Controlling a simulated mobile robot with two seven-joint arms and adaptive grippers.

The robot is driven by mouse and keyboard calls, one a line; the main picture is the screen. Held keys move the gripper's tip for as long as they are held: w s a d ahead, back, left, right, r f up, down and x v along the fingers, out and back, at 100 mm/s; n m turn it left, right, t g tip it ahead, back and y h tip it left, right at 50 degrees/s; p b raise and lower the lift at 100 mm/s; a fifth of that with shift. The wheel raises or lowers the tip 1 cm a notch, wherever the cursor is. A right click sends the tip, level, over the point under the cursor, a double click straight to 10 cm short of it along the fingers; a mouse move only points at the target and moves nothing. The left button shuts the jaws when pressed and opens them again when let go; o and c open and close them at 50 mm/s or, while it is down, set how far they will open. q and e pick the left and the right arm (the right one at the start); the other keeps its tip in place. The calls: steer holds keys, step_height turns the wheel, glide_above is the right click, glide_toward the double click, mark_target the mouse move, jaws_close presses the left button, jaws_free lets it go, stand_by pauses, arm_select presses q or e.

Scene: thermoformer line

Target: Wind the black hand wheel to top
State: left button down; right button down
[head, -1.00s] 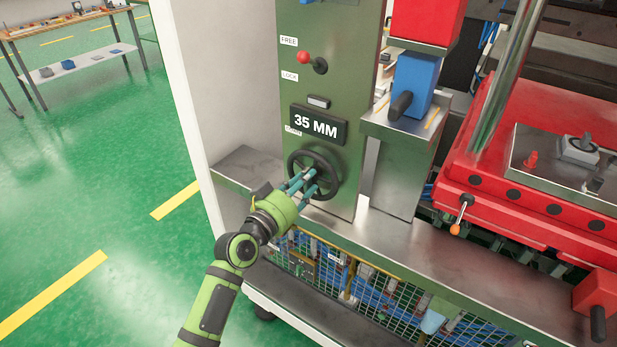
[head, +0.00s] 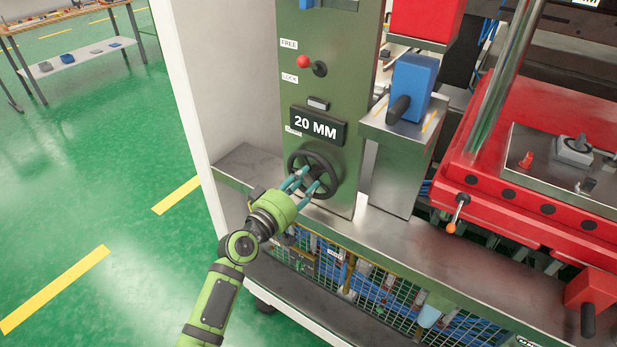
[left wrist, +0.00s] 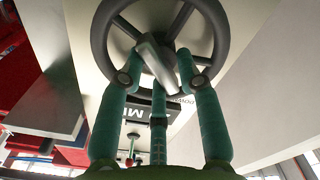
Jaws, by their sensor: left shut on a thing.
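The black hand wheel (head: 328,164) is mounted low on the green panel (head: 331,90), under a display (head: 317,126) that reads 20 MM. My left gripper (head: 305,184) is at the wheel's lower left part, in front of it. In the left wrist view the wheel (left wrist: 222,50) fills the top, and my teal fingers (left wrist: 160,75) are closed around a grey handle (left wrist: 158,62) at the wheel. The exact contact of the fingertips is partly hidden. My right gripper does not show.
A red-knobbed lever (head: 304,62) sits above the display, between FREE and LOCK labels. A metal ledge (head: 390,232) runs below the wheel. A blue block with a black handle (head: 410,85) stands to the right. Green floor (head: 90,190) is open at left.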

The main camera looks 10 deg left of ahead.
arm_select(q)
steer(key=shift+w+r, duration=0.2)
steer(key=shift+r, duration=0.4)
steer(key=n+p, duration=0.1)
steer(key=n, duration=0.1)
steer(key=shift+r+n, duration=0.1)
steer(key=shift+n, duration=1.3)
steer(key=shift+p, duration=0.3)
steer(key=shift+n, duration=0.8)
steer(key=shift+n+p, duration=0.6)
steer(key=shift+n, duration=0.6)
steer(key=c, duration=0.8)
jaws_free()
steer(key=shift+w+f, duration=0.15)
steer(key=shift+f, duration=0.05)
steer(key=shift+w+d+f, duration=0.15)
steer(key=shift+w+f, duration=0.2)
steer(key=shift+w, duration=0.2)
